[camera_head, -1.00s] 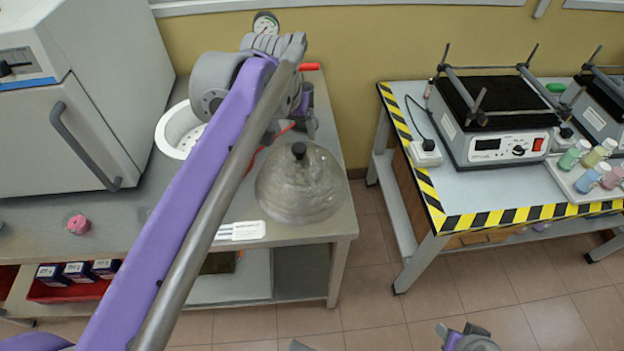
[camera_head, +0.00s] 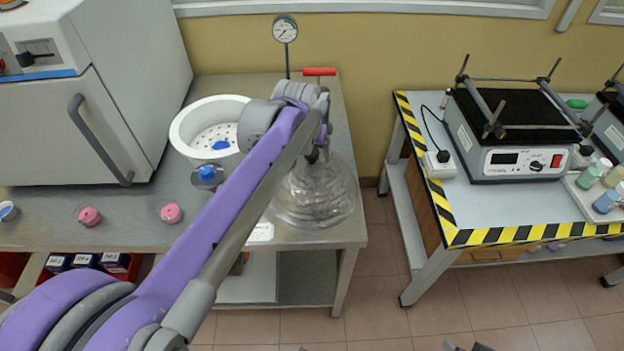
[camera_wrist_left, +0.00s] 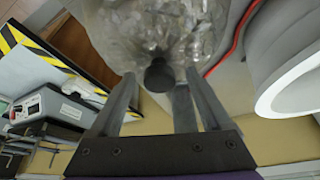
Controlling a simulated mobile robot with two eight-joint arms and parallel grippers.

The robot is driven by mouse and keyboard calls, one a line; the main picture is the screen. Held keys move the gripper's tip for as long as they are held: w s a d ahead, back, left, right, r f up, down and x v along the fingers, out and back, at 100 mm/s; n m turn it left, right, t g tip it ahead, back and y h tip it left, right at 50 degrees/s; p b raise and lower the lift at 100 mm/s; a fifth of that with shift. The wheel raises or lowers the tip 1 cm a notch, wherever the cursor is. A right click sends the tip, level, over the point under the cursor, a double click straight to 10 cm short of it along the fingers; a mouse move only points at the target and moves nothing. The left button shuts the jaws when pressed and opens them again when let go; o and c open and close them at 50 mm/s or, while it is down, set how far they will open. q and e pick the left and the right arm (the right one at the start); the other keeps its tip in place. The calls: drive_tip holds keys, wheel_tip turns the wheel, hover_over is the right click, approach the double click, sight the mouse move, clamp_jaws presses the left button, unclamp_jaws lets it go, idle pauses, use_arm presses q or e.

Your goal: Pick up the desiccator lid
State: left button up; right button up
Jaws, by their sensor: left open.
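The desiccator lid (camera_head: 325,200) is a clear glass dome resting on the grey bench near its front right corner. Its black knob (camera_wrist_left: 158,75) shows in the left wrist view; my gripper hides it in the head view. My left gripper (camera_head: 320,155) is over the top of the lid. In the left wrist view its fingers (camera_wrist_left: 163,102) are open, with the knob lying between them just beyond the tips; I see no grip on it. Small dark parts at the bottom edge of the head view may belong to my right arm; its jaws cannot be made out.
A white desiccator bowl (camera_head: 186,134) with a perforated plate stands left of the lid. A gauge (camera_head: 285,29) and a red-handled valve (camera_head: 320,71) are behind. Pink items (camera_head: 171,213) lie on the bench, left of my arm. A grey oven (camera_head: 85,100) stands left. A striped-edge table (camera_head: 433,205) is right.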

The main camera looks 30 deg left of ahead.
use_arm(q)
drive_tip(key=shift+w+f, duration=0.1)
drive_tip(key=shift+f, duration=0.1)
clamp_jaws()
idle(0.3)
idle(1.0)
